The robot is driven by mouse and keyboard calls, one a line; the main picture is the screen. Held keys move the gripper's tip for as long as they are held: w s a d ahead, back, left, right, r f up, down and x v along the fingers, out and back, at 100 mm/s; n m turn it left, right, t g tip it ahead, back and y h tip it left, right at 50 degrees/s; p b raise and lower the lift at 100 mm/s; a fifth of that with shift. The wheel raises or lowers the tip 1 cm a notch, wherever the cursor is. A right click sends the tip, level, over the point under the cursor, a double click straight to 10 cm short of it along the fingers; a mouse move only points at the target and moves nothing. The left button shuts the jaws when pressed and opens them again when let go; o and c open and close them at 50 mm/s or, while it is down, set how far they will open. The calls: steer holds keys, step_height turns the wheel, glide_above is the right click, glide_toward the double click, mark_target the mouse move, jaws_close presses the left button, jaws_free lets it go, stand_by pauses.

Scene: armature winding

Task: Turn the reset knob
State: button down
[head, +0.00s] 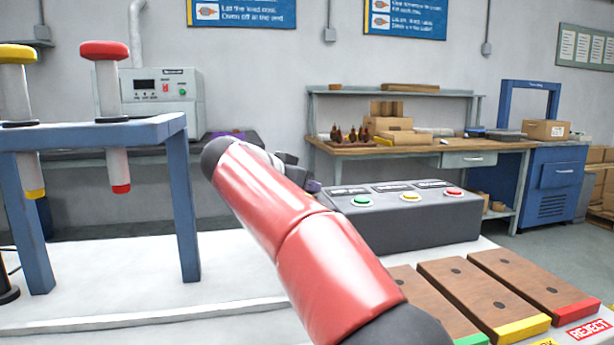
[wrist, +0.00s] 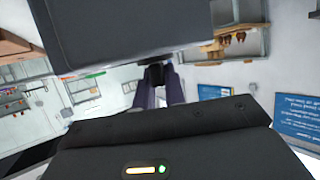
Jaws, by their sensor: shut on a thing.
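The dark grey control box (head: 400,220) stands on the white bench, with green, yellow and red buttons on its sloped top. In the wrist view the box (wrist: 130,30) fills the upper middle. A small black knob (wrist: 155,74) shows at the box's edge, between my gripper's fingertips. My gripper (wrist: 158,84) has purple-grey fingers and is shut on this knob. In the head view only a bit of my gripper (head: 314,186) shows beside the box's left end; my red arm hides the rest, and the knob is hidden there.
Wooden blocks with green, yellow and red ends (head: 482,298) lie at the front right, by a REJECT label. A blue stand (head: 186,200) with yellow- and red-capped posts is at the left. White bench top (head: 120,270) between stand and arm is clear.

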steer(key=shift+a+m+g+h+p, duration=0.1)
steer(key=shift+m+g+h+p, duration=0.5)
steer(key=shift+m+p, duration=0.1)
steer(key=c, duration=1.5)
jaws_free()
steer(key=shift+o, duration=0.2)
steer(key=shift+f+b, duration=0.15)
steer(key=shift+b, duration=0.15)
